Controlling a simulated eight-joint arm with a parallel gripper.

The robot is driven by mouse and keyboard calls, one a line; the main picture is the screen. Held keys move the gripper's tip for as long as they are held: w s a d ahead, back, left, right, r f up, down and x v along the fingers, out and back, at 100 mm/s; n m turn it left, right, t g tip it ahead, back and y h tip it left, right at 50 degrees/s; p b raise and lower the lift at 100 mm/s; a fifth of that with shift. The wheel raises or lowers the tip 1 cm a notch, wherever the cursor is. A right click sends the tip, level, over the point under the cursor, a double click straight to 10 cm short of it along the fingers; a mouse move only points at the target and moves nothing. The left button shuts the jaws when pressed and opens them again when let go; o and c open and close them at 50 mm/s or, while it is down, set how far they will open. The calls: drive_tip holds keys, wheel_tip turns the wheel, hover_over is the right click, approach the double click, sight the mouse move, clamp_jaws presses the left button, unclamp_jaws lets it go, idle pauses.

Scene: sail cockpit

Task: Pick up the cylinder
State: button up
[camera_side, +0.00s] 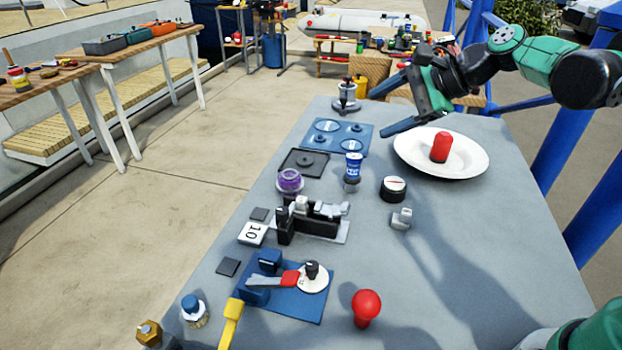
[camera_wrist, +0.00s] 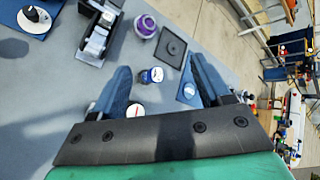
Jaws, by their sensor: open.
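A red cylinder (camera_side: 440,146) with a rounded top stands upright on a white plate (camera_side: 475,158) at the right rear of the grey table. My gripper (camera_side: 378,111) is open and empty, up and to the left of the cylinder in the side view, with its fingers pointing left. In the wrist view my gripper (camera_wrist: 159,63) shows its two blue fingers spread apart. The red cylinder is not seen in the wrist view. A small blue and white can (camera_wrist: 152,75) shows between the fingers, below them on the table; it also stands mid-table in the side view (camera_side: 353,166).
Near the plate are a round black-and-white dial (camera_side: 394,188) and a grey block (camera_side: 401,218). A purple ring piece (camera_side: 289,181), a black clamp fixture (camera_side: 312,218) and a red-handled lever on a blue plate (camera_side: 275,279) lie left. A red knob (camera_side: 366,305) stands in front. The right front table is clear.

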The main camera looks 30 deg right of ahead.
sight(353, 173)
drive_tip(key=w+d+f+m+t+y, duration=0.2)
drive_tip(key=w+d+m+t+y, duration=0.3)
drive_tip(key=m, duration=0.6)
drive_tip(key=f, duration=0.4)
drive_tip(key=a+f+g+h, duration=0.1)
drive_tip(key=f, duration=0.3)
drive_tip(key=a+f+g+h, duration=0.1)
drive_tip(key=f, duration=0.3)
drive_tip(key=shift+w+f+n, duration=0.1)
drive_tip(key=shift+w+n, duration=0.25)
drive_tip(key=shift+n, duration=0.05)
drive_tip(key=shift+w+a+f, duration=0.1)
drive_tip(key=shift+w+f, duration=0.05)
drive_tip(key=shift+f, duration=0.1)
drive_tip(key=shift+g+h, duration=0.3)
drive_tip(key=x, duration=0.5)
drive_tip(key=shift+r, duration=0.1)
clamp_jaws()
